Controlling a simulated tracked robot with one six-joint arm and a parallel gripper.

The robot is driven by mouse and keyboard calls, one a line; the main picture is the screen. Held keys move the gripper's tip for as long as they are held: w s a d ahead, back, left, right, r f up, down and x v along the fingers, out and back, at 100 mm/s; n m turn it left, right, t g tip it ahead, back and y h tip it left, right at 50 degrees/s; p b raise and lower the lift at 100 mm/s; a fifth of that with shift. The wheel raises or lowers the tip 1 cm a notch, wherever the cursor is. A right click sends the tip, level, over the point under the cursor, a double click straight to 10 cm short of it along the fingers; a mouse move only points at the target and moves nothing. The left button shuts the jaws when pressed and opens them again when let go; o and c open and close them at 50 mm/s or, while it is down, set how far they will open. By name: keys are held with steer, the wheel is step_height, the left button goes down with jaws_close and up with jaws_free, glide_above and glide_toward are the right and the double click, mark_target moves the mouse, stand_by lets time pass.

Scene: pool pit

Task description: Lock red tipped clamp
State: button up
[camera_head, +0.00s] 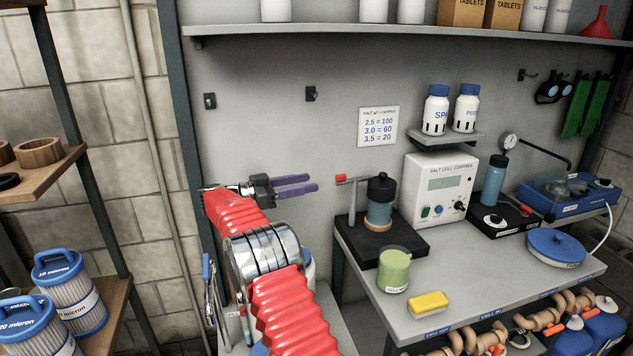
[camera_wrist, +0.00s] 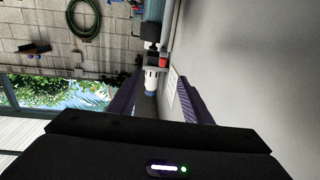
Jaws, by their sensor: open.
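The red-tipped clamp is a grey lever (camera_head: 355,179) with a red tip (camera_head: 340,178) at its left end. The lever looks roughly level. My gripper (camera_head: 312,182) is open and empty, left of the red tip and at about its height, with a gap between them. In the wrist view a small red piece (camera_wrist: 164,62), likely the tip, shows beyond the open purple fingers (camera_wrist: 157,95). The clamp's contact with the cylinder is unclear.
A green jar (camera_head: 394,270) and a yellow sponge (camera_head: 428,305) stand at the bench front. The salt cell control box (camera_head: 440,190) is right of the clamp. The wall is behind, with a shelf (camera_head: 400,35) above. Space between gripper and tip looks clear.

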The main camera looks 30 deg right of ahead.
steer(key=s+d+r+n+t+h, duration=0.25)
steer(key=s+d+r+h, duration=0.25)
steer(key=s+d+r, duration=0.7)
steer(key=s+d+r+n+t+h, duration=0.1)
steer(key=s+d+r+t+h, duration=0.25)
steer(key=s+d+r, duration=0.85)
steer(key=w+a+f+n+t+y, duration=0.4)
steer(key=a+f+n+t+y, duration=0.3)
steer(key=f+y, duration=0.4)
steer(key=w+a+f+n+t+y, duration=0.4)
steer(key=a+f+n+t+y, duration=0.3)
steer(key=f+y, duration=0.4)
step_height(320, 180, down, 2)
steer(key=shift+w+a+t+y, duration=0.15)
steer(key=shift+w+t+y, duration=0.2)
steer(key=shift+t, duration=0.15)
steer(key=shift+n, duration=0.25)
